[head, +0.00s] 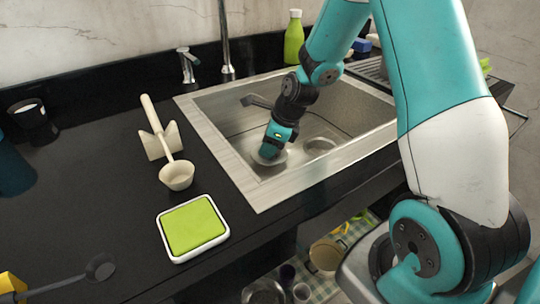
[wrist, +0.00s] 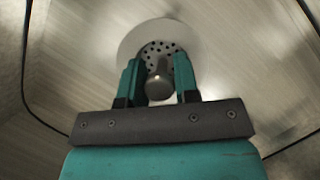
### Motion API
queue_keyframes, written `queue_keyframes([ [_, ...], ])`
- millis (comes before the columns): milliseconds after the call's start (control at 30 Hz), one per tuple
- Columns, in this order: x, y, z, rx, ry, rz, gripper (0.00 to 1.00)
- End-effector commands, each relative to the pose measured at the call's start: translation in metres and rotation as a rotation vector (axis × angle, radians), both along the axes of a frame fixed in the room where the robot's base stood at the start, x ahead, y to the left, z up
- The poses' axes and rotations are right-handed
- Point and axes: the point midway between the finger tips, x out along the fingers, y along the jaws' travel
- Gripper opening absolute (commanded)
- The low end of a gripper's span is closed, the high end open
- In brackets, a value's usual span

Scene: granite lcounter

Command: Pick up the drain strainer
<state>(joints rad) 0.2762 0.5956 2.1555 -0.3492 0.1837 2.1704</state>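The drain strainer (wrist: 150,35) is a pale round disc with a perforated middle and an upright grey knob (wrist: 158,82). In the wrist view it lies on the sink floor beyond my fingers. In the head view it shows as a pale round shape (head: 277,161) low in the sink, partly hidden by my gripper (head: 268,153). My gripper points down into the sink. In the wrist view its two teal fingers (wrist: 159,78) stand on either side of the knob, with narrow gaps showing. The fingers look open; contact with the knob is not visible.
The metal sink (head: 228,150) has walls close around my arm. A round drain (head: 320,144) lies to the right. A tap (head: 224,45) stands behind. A ladle (head: 177,176) on a rest and a green sponge in a white tray (head: 195,226) lie on the dark counter at left.

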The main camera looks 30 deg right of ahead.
Motion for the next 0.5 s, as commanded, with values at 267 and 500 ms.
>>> queue_keyframes([
  [267,0.0003,0.0,0.0003,-0.001,-0.001,0.001,0.11],
  [500,0.0002,-0.0001,0.0006,-0.001,-0.001,0.001,0.0],
])
